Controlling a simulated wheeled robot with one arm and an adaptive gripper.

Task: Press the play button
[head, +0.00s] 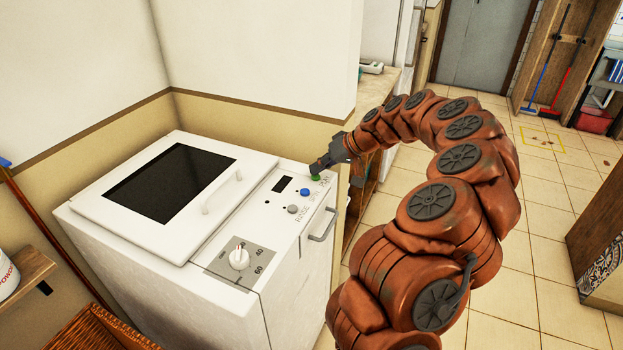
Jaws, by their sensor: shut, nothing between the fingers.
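A white top-loading washing machine (150,222) stands against the wall, its lid with a dark window closed. Its control panel has a grey button (292,209), a blue button (305,192) and a green button (315,177) in a row, with printed labels beside them. The label beside the green button seems to read PLAY. My gripper (314,169) is shut and empty, with its tip right at the green button and partly covering it. I cannot tell whether the tip touches the button or whether the button is pressed in.
A white dial (239,257) and a small dark display (283,184) sit on the same panel. A metal handle (322,225) sticks out of the machine's front. A wooden shelf unit (372,95) stands behind my gripper. Tiled floor (540,240) is open at the right.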

